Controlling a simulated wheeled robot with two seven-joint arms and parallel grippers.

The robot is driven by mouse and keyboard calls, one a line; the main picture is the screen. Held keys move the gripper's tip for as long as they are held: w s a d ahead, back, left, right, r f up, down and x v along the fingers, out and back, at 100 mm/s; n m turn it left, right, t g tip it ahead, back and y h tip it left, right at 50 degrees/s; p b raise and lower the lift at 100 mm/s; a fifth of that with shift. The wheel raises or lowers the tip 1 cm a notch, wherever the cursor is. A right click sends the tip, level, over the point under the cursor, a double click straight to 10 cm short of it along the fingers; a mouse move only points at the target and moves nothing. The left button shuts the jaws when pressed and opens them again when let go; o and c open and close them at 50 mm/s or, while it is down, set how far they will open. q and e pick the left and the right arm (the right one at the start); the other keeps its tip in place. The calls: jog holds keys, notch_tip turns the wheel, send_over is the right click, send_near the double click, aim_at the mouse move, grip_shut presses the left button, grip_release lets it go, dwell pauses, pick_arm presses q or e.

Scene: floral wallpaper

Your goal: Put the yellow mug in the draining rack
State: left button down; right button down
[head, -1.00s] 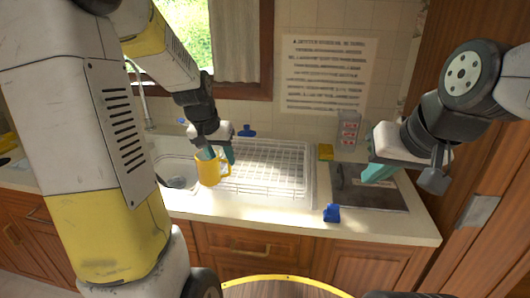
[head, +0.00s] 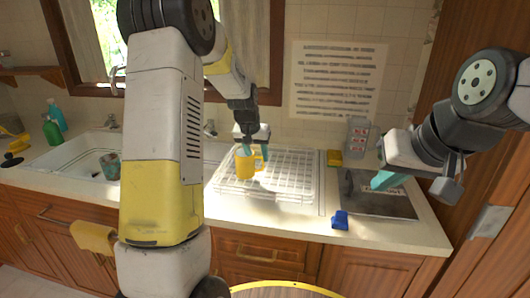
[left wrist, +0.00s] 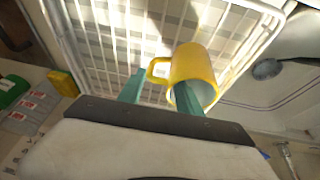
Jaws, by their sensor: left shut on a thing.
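The yellow mug (head: 245,165) is at the left part of the white wire draining rack (head: 290,181) in the head view. My left gripper (head: 252,150) comes down onto it from above and is shut on its wall. In the left wrist view the mug (left wrist: 196,68) hangs between the teal fingers (left wrist: 160,92), one finger inside its mouth, its handle to the left. The rack (left wrist: 105,35) lies behind it; I cannot tell whether the mug touches it. My right gripper (head: 388,180) is over the dark hob at the right; its finger opening is unclear.
A blue object (head: 340,220) lies on the counter's front edge. A yellow sponge (head: 334,158) and a grey box (head: 357,138) stand behind, right of the rack. The sink (head: 92,165) at the left holds a cup (head: 110,166). Green bottles (head: 52,131) stand further left.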

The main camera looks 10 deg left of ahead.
pick_arm(q)
jog(key=shift+f, duration=0.2)
jog(key=c, duration=0.8)
grip_release()
jog(key=shift+r, duration=0.1)
jog(key=v, duration=1.2)
jog(key=s+d+r+t, duration=0.1)
jog(key=s+r, duration=0.2)
jog(key=s, duration=0.5)
jog(key=s+r, duration=0.4)
jog(key=s, duration=0.3)
jog(key=s+d+f+t+h, duration=0.1)
jog(key=s+f, duration=0.1)
jog(key=s, duration=1.2)
jog(key=shift+d, duration=0.35)
